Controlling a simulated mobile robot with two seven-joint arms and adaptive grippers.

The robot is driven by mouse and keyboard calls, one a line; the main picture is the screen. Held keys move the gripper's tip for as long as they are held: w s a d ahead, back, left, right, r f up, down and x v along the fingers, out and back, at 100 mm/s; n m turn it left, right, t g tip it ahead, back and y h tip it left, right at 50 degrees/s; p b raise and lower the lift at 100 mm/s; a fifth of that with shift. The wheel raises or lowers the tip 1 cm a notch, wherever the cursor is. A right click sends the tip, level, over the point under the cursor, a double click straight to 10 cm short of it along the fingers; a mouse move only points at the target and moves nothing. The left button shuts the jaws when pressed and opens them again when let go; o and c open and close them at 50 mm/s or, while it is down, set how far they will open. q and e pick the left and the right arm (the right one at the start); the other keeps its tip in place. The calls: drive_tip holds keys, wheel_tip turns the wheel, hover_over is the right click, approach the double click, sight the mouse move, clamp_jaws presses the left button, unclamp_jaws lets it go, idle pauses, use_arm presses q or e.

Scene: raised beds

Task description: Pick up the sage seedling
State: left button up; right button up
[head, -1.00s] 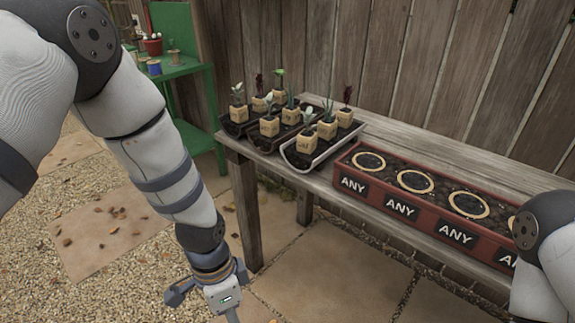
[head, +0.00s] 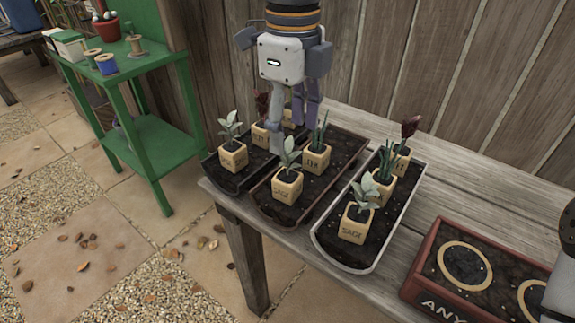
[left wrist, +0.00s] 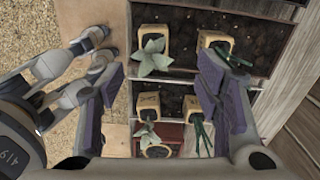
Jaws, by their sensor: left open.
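A pale-leaved seedling in a block pot that reads SAGE (head: 352,228) stands at the front of the white-rimmed tray (head: 318,242). Similar pale-leaved seedlings stand in the middle tray (head: 287,187) and the left tray (head: 232,157); their labels are too small to read surely. My left gripper (head: 295,125) points down over the back of the left and middle trays, open and empty, hiding part of the pots behind. In the left wrist view its fingers (left wrist: 163,100) are spread above the pots, with a pale-leaved seedling (left wrist: 152,62) beyond them. My right gripper is out of view.
Other pots hold green spiky plants (head: 319,140) and a dark red plant (head: 408,130), close together. A red planter (head: 428,262) with ringed spots stands at right. A plank fence (head: 450,80) closes the back. A green shelf (head: 155,140) stands left.

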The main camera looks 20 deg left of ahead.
sight(288, 176)
use_arm(q)
drive_tip(key=f, duration=1.1)
drive_tip(key=shift+s+a+f+b, duration=0.2)
drive_tip(key=shift+s+b, duration=0.1)
drive_tip(key=shift+s, duration=0.1)
drive_tip(key=c, duration=1.2)
